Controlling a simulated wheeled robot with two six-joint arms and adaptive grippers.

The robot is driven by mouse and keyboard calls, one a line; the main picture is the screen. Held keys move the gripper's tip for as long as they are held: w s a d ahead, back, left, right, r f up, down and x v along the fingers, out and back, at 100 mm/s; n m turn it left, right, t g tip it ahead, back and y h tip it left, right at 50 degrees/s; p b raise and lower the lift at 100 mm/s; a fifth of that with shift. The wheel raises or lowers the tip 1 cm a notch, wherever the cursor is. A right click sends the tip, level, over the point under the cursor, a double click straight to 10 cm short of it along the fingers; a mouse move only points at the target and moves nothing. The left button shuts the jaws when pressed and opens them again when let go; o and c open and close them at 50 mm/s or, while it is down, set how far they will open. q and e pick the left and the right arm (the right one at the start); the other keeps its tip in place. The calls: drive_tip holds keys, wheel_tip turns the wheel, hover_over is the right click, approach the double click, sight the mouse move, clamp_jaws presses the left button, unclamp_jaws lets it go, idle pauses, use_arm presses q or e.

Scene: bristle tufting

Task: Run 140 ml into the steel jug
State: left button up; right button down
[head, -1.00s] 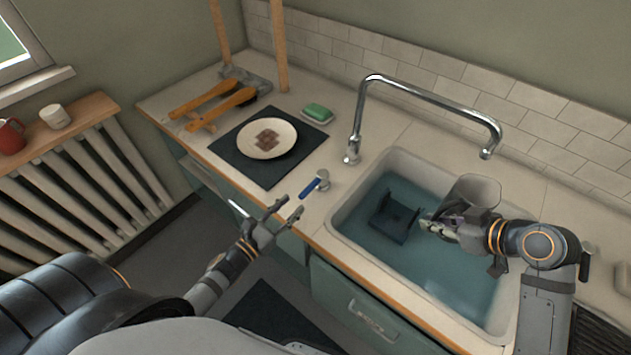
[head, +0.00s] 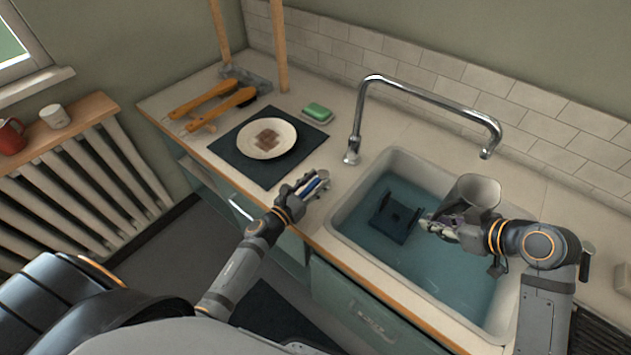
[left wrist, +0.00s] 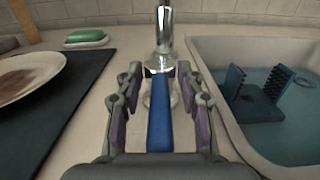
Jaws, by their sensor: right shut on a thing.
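The steel jug (head: 474,194) is upright over the sink, its open mouth just below the end of the tap's spout (head: 486,154). No stream shows from the spout, and the inside of the jug is too small to judge. My right gripper (head: 436,224) is shut on the jug's near side. The tap's blue lever (head: 313,185) points toward me at the counter's front edge; it also shows in the left wrist view (left wrist: 159,118). My left gripper (head: 318,182) is open, with its fingers (left wrist: 158,82) on either side of the lever and gaps visible.
The sink (head: 343,222) holds bluish water and a dark rack (head: 396,218). Left of the lever are a dark mat (head: 238,160) with a plate (head: 283,150), a green soap (head: 318,111) and wooden-handled brushes (head: 215,100). The counter around the lever is clear.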

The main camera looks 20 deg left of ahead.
use_arm(q)
clamp_jaws()
drive_tip(key=m+h, duration=0.1)
drive_tip(key=m+g+h, duration=0.1)
drive_tip(key=h, duration=0.1)
drive_tip(key=shift+w+a+m+g, duration=0.2)
drive_tip(key=shift+a+m+g, duration=0.1)
drive_tip(key=shift+a, duration=0.1)
drive_tip(key=shift+w+a+m+g+h, duration=0.1)
drive_tip(key=shift+m+g+h, duration=0.45)
drive_tip(key=shift+h, duration=0.3)
drive_tip(key=shift+w+a+m+g+h, duration=0.1)
drive_tip(key=shift+m+g+h, duration=0.45)
drive_tip(key=shift+h, duration=0.3)
drive_tip(key=shift+o, duration=0.7)
unclamp_jaws()
